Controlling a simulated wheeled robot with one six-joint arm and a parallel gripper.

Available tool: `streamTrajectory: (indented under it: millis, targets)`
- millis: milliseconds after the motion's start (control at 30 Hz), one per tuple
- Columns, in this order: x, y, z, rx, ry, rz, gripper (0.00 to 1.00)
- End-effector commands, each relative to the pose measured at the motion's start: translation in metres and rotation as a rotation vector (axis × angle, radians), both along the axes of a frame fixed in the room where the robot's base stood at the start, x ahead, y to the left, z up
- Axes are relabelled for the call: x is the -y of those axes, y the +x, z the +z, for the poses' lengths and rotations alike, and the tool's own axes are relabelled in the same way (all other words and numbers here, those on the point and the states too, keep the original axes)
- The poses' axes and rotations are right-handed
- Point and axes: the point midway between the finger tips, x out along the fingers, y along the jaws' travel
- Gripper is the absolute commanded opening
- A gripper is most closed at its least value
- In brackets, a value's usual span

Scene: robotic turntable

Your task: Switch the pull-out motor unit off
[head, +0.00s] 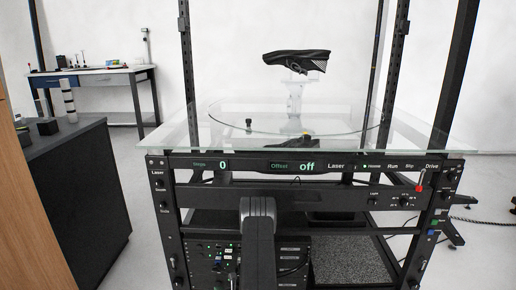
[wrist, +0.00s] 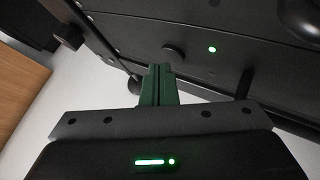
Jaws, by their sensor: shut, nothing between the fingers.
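In the head view a black rack unit (head: 205,250) with small lit lamps and knobs sits low on the left inside the frame. I cannot tell for sure whether it is the motor unit. In the wrist view my gripper (wrist: 158,70) has its green fingers shut and empty. Its tips point at a dark panel (wrist: 235,80) and appear close to a round black knob (wrist: 172,53). A green lamp (wrist: 212,49) glows to the right of that knob. Whether the tips touch the panel is unclear. My gripper does not show in the head view, where my arm covers part of the rack.
A glass top (head: 190,135) with a turntable and a black object (head: 297,58) on a stand lies above. The upper control panel (head: 265,166) reads "0" and "off". A red switch (head: 420,188) is at right. A dark cabinet (head: 80,190) stands left.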

Motion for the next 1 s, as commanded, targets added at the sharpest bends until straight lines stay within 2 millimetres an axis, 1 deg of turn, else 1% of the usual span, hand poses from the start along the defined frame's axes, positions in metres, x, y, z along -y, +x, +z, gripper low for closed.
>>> streamTrajectory:
  millis: [733,1000]
  targets:
    - [0.0003,0.0081,-0.0007,0.0,0.0,0.0,0.0]
    - [0.0002,0.0047,-0.0005,-0.001,0.0,0.0,0.0]
